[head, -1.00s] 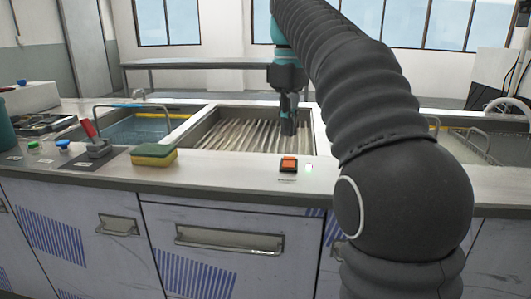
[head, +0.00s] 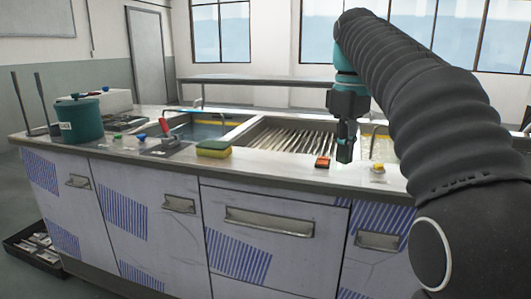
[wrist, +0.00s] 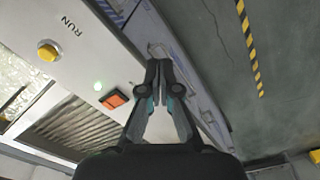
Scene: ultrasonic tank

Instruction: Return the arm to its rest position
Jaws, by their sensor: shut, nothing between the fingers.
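My gripper (head: 345,143) hangs down at the end of my black-sleeved arm on the right side of the head view. It is shut and empty, and it appears in front of the counter beside the orange-red switch (head: 323,162). In the wrist view the closed fingers (wrist: 161,68) point toward the cabinet front and counter edge, apart from them. The same switch (wrist: 114,99) lies just left of the fingers there.
The counter (head: 275,168) holds a ribbed basin (head: 290,139), a yellow-green sponge (head: 213,149), a red-handled lever (head: 168,131) and a teal pot (head: 78,119). A yellow button (wrist: 48,50) marked RUN is nearby. The floor (wrist: 212,60) in front of the cabinets looks clear.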

